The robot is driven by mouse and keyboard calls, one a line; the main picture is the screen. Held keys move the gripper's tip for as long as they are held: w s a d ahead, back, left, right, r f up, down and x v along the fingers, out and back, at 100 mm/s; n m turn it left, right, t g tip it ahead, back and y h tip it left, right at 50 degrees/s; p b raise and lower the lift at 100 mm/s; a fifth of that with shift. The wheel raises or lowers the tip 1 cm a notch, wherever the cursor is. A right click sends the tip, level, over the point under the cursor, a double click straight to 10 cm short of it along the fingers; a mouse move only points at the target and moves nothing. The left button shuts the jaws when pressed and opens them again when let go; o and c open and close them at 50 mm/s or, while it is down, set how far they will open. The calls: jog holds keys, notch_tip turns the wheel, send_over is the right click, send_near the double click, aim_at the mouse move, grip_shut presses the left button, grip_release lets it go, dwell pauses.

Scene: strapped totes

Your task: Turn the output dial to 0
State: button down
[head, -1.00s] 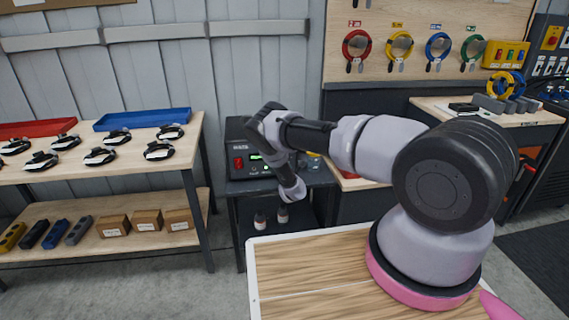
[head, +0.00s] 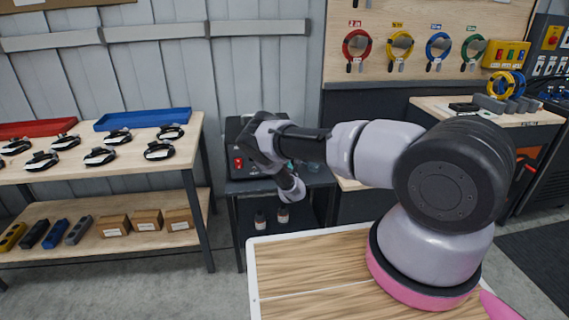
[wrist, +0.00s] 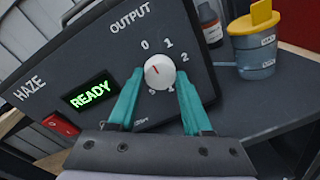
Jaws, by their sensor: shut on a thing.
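The output dial (wrist: 160,72) is a white knob with a red mark on a dark panel (wrist: 85,70) lettered HAZE and OUTPUT. The red mark sits on the knob's left side and slants to the upper left, roughly toward the 0; its exact alignment is hard to tell. The digits 0, 1 and 2 show above and right of the knob; lower digits are partly covered. My gripper (wrist: 160,76) is shut on the dial, with a teal finger on each side. In the head view my wrist hides the dial on the black machine (head: 236,140).
A green READY display (wrist: 90,95) and a red switch (wrist: 60,124) are left of the dial. A blue-grey jar with a yellow lid (wrist: 254,45) and a dark bottle (wrist: 209,25) stand to the right. A shelf with trays (head: 142,120) is left in the head view.

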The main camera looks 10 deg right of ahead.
jog(key=shift+c, duration=1.6)
grip_release()
jog(key=s, duration=1.1)
jog(key=shift+a+r, duration=0.2)
jog(key=shift+a, duration=0.05)
